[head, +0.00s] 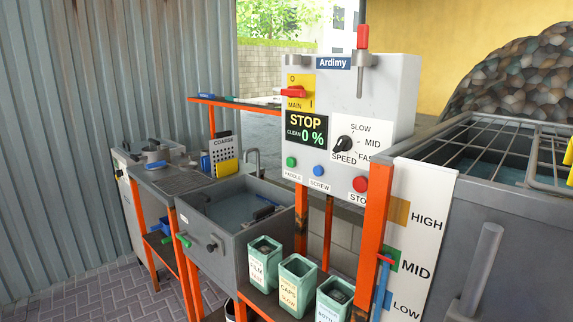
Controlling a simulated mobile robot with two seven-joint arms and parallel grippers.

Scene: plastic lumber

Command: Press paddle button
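The paddle button (291,162) is a small green round button at the lower left of the white control box (387,95), above a label that reads PADDLE. Nothing covers the paddle button. Neither of my grippers shows in the head view.
A grey sink (237,241) stands below and left of the box. Several green bins (297,285) stand on an orange-framed shelf below. A red-handled lever (362,50) rises at the box's top. A large grey tank (465,205) with a wire grate fills the right.

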